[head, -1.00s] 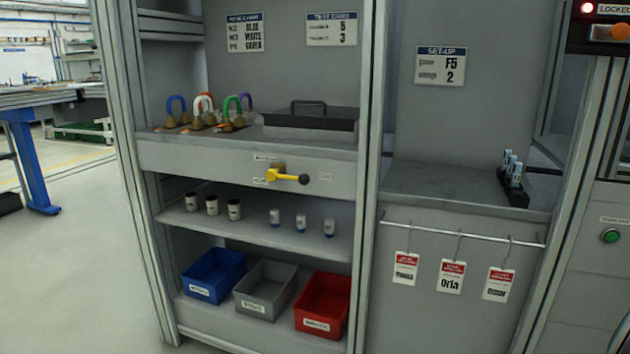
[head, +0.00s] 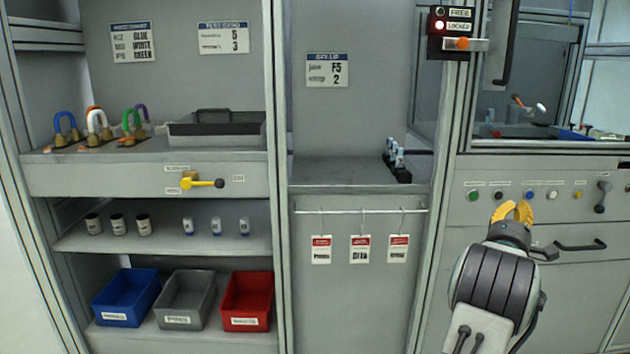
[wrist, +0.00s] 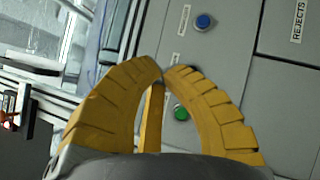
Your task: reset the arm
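My gripper (head: 513,208) has yellow curved fingers and shows at the right of the head view, in front of the grey button panel (head: 540,201). In the wrist view the gripper (wrist: 163,72) has its two fingertips together, with nothing seen between them. The arm is folded low at the right, with the fingers pointing up. A green button (wrist: 181,113) and a blue button (wrist: 204,22) show beyond the fingers in the wrist view.
A shelf unit at left holds coloured padlocks (head: 98,124), a grey tray (head: 216,130), a yellow-handled valve (head: 203,183), small containers, and blue (head: 126,300), grey (head: 187,299) and red (head: 247,301) bins. Red-white tags (head: 360,249) hang mid-view. A lock box (head: 451,33) shows a lit LOCKED lamp.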

